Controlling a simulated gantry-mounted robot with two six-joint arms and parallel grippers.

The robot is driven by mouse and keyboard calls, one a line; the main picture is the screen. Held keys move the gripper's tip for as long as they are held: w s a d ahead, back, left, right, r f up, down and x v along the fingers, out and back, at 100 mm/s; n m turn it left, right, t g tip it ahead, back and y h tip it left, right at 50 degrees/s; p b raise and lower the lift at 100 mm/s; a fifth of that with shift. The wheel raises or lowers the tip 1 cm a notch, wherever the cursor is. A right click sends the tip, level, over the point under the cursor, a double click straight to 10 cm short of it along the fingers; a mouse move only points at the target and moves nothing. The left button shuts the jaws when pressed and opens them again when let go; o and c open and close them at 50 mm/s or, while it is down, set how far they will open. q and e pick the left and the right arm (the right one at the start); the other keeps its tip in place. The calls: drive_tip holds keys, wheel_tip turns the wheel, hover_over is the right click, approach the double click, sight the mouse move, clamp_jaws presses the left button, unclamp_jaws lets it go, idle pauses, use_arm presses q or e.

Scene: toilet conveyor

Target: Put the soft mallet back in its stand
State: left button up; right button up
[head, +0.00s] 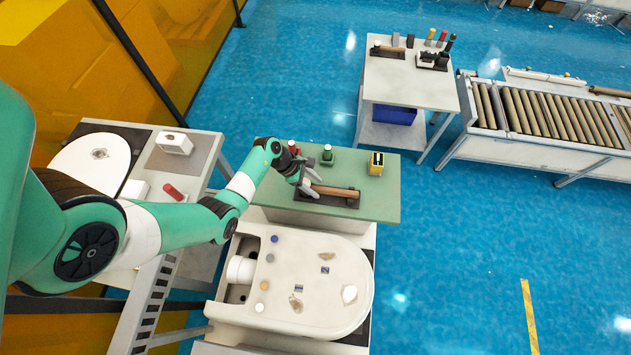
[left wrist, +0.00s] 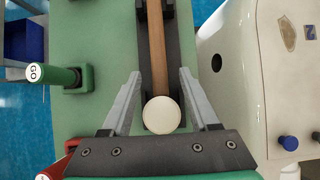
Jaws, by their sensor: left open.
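The soft mallet has a wooden handle (head: 336,191) and a round white head (left wrist: 161,114). It lies along a dark stand (head: 345,203) on the green bench top. In the left wrist view the handle (left wrist: 158,50) runs between the black uprights of the stand (left wrist: 178,45), and the head is over the stand's near end. My left gripper (head: 314,188) is open above the mallet. In the left wrist view its fingers (left wrist: 160,75) are on either side of the head and handle, with gaps visible. My right gripper is not in view.
A white toilet part (head: 330,305) is in front. A tool table (head: 410,85) and roller conveyor (head: 550,118) stand behind.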

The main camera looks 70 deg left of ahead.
use_arm(q)
drive_tip(key=p+v, duration=0.2)
drive_tip(key=v, duration=0.9)
drive_tip(key=shift+p, duration=0.4)
drive_tip(key=shift+w, duration=0.1)
